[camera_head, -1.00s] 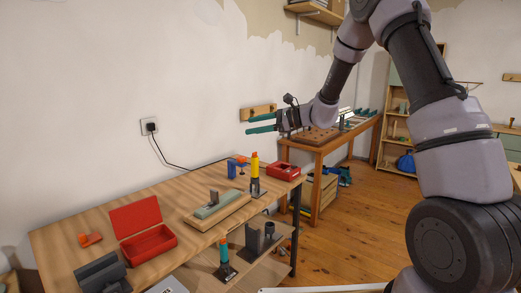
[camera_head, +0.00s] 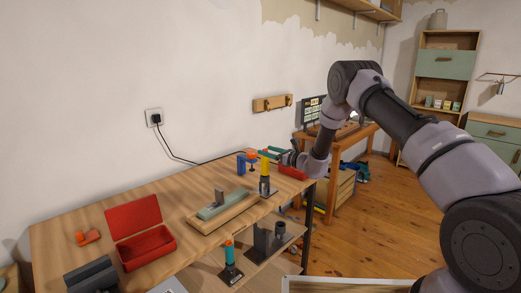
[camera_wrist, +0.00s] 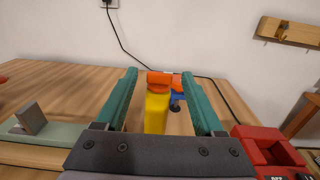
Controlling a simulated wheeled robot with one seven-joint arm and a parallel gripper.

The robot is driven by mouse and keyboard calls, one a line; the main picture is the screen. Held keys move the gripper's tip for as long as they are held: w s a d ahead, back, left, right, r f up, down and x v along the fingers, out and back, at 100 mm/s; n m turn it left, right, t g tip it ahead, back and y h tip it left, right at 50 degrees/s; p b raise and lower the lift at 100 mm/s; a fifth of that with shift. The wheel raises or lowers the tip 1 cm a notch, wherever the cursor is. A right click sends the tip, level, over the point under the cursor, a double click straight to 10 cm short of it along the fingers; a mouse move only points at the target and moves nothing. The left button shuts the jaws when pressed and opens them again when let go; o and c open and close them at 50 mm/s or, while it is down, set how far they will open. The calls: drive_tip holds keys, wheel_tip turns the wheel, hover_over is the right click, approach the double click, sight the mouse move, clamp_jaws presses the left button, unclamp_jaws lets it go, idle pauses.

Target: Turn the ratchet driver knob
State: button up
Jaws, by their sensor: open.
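An upright yellow tool (camera_head: 265,168) stands in a dark holder near the right end of the workbench; I take it as the ratchet driver. In the wrist view its yellow body (camera_wrist: 156,113) has an orange knob (camera_wrist: 159,81) on top. My gripper (camera_head: 266,153) has its two green fingers level at about the height of the tool's top. In the wrist view my gripper (camera_wrist: 158,76) is open, one finger on each side of the knob, with gaps on both sides. I cannot tell whether the knob is fully between the fingertips.
A blue and orange clamp-like tool (camera_head: 246,161) stands just behind.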

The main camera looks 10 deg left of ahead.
drive_tip(key=shift+x, duration=2.5)
